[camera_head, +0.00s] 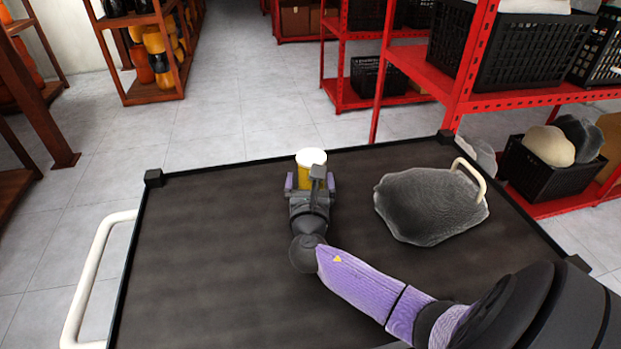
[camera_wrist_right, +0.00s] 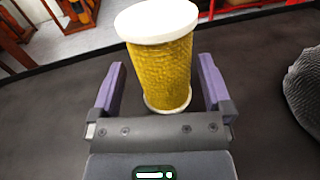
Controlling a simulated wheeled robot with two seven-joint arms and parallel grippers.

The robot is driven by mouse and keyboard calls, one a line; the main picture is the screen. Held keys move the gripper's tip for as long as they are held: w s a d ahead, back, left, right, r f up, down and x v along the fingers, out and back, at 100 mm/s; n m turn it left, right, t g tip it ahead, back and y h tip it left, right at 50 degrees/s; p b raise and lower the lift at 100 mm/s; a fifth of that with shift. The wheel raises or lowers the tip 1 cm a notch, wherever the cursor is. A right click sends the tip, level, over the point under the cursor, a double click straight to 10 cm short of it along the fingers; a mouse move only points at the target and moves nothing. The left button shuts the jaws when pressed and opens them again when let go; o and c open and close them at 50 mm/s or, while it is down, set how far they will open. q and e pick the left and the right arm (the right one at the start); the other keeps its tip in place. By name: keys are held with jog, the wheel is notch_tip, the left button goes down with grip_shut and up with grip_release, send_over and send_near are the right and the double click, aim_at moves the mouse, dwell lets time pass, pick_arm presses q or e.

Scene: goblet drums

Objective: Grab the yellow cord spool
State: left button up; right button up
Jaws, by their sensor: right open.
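The yellow cord spool (camera_wrist_right: 162,68) has white end discs and stands upright on the dark cart top. In the head view the spool (camera_head: 304,176) is near the far edge, partly hidden by my right gripper. My right gripper (camera_head: 309,182) is open, with its purple fingers on either side of the spool. In the right wrist view, the spool's lower part is between the fingers of the right gripper (camera_wrist_right: 166,85), with a visible gap at each side. My left gripper is not in view.
A grey stone-like drum skin or cushion (camera_head: 425,207) lies on the cart top (camera_head: 200,255) to the right. A white cart handle (camera_head: 92,275) is at the left. Red shelves (camera_head: 450,80) with black crates stand beyond. The cart's left side is clear.

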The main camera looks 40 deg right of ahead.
jog(key=b+x, duration=0.1)
jog(key=x, duration=0.2)
jog(key=shift+w+d+f, duration=0.15)
jog(key=shift+w+d, duration=0.05)
jog(key=shift+d, duration=0.15)
jog(key=c, duration=1.3)
